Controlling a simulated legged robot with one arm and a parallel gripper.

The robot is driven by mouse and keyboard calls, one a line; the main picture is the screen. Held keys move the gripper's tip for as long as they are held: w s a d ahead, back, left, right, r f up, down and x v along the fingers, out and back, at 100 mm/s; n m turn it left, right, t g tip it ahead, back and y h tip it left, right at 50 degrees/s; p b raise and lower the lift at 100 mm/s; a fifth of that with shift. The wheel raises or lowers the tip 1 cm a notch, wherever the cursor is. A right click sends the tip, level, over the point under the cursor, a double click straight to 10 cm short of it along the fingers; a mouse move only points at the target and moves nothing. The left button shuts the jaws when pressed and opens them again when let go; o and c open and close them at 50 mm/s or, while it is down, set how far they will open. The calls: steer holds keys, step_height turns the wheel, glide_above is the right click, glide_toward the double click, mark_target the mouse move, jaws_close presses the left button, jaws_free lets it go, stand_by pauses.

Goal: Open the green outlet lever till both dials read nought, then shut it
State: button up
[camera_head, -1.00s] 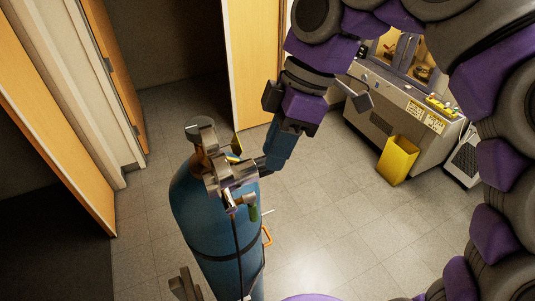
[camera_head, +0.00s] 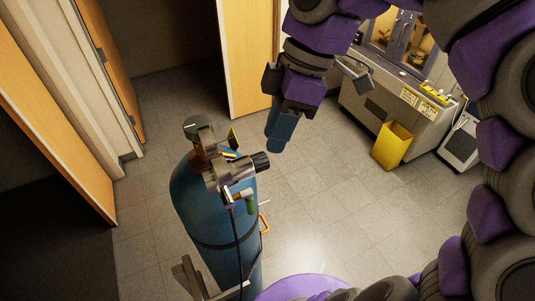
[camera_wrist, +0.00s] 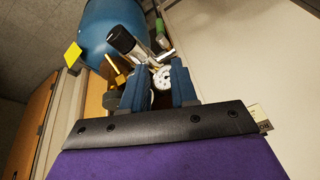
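A blue gas cylinder (camera_head: 200,220) stands upright left of centre with a metal regulator (camera_head: 225,172) and black knob (camera_head: 261,161) on top. The green outlet lever (camera_head: 250,204) hangs below the regulator; a green piece also shows in the wrist view (camera_wrist: 162,40). My gripper (camera_head: 277,143) is above and right of the regulator, apart from it. In the wrist view its two blue fingers (camera_wrist: 158,68) are spread with nothing held. A white dial face (camera_wrist: 162,78) shows between them, partly hidden; its reading is too small to tell. The dial faces cannot be seen in the head view.
An orange handle (camera_head: 264,223) is right of the cylinder. A grey machine cabinet (camera_head: 375,115) with a yellow bin (camera_head: 392,146) stands at the back right. The floor between is clear.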

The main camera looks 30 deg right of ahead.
mark_target(252, 206)
steer(key=s+a+f+m+t+h+b, duration=0.2)
steer(key=s+a+m+t+h+b, duration=0.35)
steer(key=m, duration=0.85)
steer(key=shift+g+y, duration=0.45)
steer(key=shift+g, duration=0.2)
steer(key=x, duration=0.5)
steer(key=a+b+x, duration=0.1)
steer(key=x, duration=0.4)
steer(key=s+x, duration=0.1)
steer(key=x, duration=0.4)
steer(key=shift+a+f, duration=0.15)
steer(key=shift+f, duration=0.3)
jaws_close()
